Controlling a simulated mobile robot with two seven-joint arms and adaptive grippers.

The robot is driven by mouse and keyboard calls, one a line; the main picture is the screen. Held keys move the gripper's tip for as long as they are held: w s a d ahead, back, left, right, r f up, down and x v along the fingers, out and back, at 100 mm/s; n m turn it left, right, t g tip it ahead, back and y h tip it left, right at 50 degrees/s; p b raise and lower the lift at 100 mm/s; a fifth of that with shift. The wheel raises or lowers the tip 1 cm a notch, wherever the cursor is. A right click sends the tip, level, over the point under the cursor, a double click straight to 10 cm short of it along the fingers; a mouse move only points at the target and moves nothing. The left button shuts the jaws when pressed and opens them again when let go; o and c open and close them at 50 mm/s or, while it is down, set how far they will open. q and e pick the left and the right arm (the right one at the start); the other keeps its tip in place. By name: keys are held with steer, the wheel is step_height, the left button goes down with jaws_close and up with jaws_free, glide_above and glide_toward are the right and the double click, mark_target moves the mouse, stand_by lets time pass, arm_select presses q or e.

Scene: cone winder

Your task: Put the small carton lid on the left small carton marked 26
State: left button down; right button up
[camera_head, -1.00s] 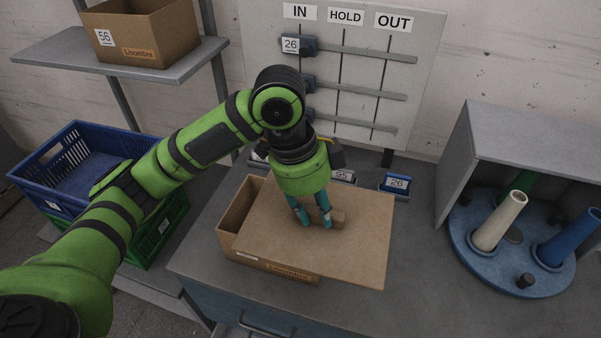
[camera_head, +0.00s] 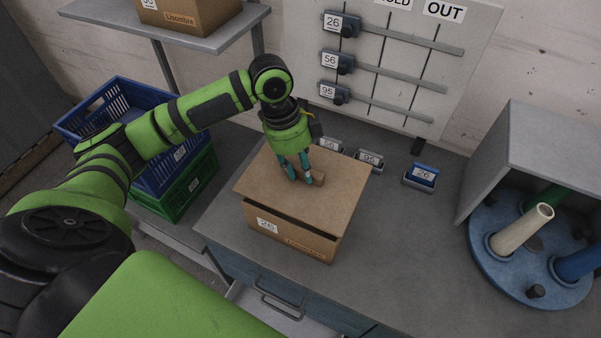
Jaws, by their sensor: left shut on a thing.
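The small carton (camera_head: 290,240), brown with a white label 26, stands on the grey bench top. The flat brown carton lid (camera_head: 335,190) lies over its opening, roughly lined up with it. A dark gap shows under the lid's front edge, so I cannot tell whether it is fully seated. My left gripper (camera_head: 301,180) points down from above and is shut on the small block handle (camera_head: 316,179) on the lid. The inside of the carton is hidden by the lid. My right gripper is not in view.
Card holders, one blue marked 26 (camera_head: 421,177), stand behind and right of the carton. A blue turntable (camera_head: 515,285) with coloured cones is at the right. Blue (camera_head: 150,165) and green (camera_head: 190,190) crates are at the left. A shelf holds another carton (camera_head: 190,15).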

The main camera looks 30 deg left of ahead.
mark_target(300, 178)
arm_select(q)
step_height(300, 178, down, 3)
steer(key=shift+s+f+p, duration=0.1)
steer(key=shift+s+p, duration=0.05)
steer(key=shift+p, duration=0.65)
steer(key=shift+f, duration=0.35)
steer(key=shift+f, duration=0.1)
steer(key=shift+f, duration=0.3)
steer(key=c, duration=0.9)
jaws_free()
